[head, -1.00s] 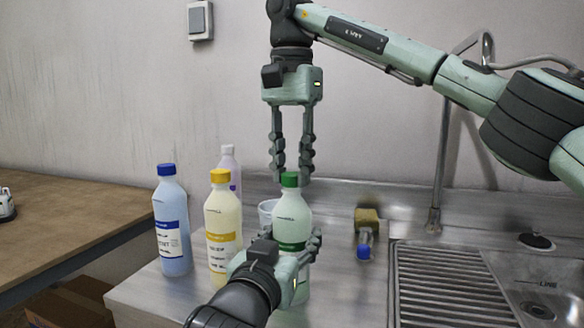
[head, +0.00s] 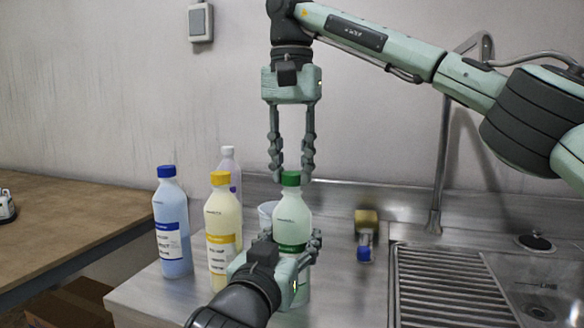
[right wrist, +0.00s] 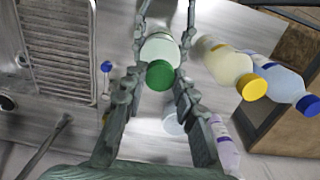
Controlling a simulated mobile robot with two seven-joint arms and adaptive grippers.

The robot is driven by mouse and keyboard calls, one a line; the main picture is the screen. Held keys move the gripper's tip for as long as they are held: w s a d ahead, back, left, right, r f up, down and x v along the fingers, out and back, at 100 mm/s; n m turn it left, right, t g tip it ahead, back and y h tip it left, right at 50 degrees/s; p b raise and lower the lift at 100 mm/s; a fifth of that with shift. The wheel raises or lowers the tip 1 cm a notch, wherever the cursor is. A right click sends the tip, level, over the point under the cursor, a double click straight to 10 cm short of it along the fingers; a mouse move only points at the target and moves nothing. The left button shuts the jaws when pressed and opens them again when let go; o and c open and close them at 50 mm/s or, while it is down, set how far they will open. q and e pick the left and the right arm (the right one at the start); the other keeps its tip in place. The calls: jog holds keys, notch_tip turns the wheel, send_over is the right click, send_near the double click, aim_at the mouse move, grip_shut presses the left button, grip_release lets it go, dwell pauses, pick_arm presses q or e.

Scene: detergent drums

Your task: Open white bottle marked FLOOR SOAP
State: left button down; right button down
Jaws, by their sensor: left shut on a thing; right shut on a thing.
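A pale, whitish-green bottle (head: 292,215) with a green cap (head: 291,178) and a green-edged label stands upright on the steel counter. Its label text is too small to read. My left gripper (head: 293,250) is shut around the lower body of this bottle and hides part of it. My right gripper (head: 291,170) points straight down from above, its fingers on either side of the green cap, shut on it. In the right wrist view the green cap (right wrist: 160,74) shows between the two fingers, with the bottle body (right wrist: 161,48) beyond. The cap still sits on the bottle neck.
Left of the held bottle stand a yellow-capped bottle (head: 222,230), a blue-capped bottle (head: 171,225) and a white-capped bottle (head: 229,163). A white cup (head: 267,212) is close behind. A sponge (head: 366,216) and small blue-ended item (head: 364,253) lie right, before the sink drainer (head: 450,285).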

aim_at(292, 173)
jog(key=shift+r, duration=0.9)
jog(key=shift+r, duration=2)
pick_arm(q)
jog(key=shift+c, duration=2.4)
grip_release()
